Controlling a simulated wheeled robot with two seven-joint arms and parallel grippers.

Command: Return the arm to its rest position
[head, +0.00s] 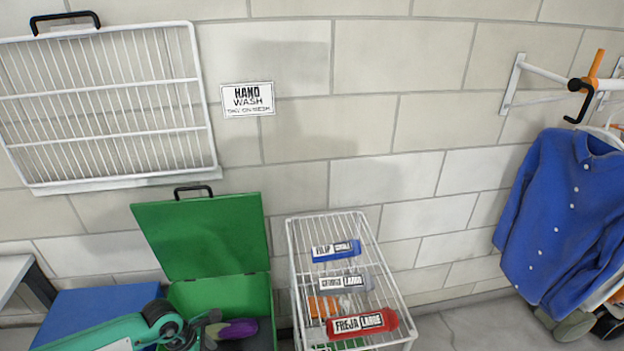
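My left arm, teal and black, comes in from the lower left. Its gripper (213,328) is at the open green box (219,293), over its left front part. A dark purple object (238,328) with a rounded end lies just right of the fingers, inside the box outline. The fingers are small and partly hidden, so I cannot tell whether they are open, or whether they touch the purple object. My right gripper is not in view.
The green box lid (203,236) stands raised against the wall. A white wire rack (298,268) with labelled items, including a red one (362,323), stands right of the box. A blue surface (95,308) is at left. Blue shirts (560,215) hang far right.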

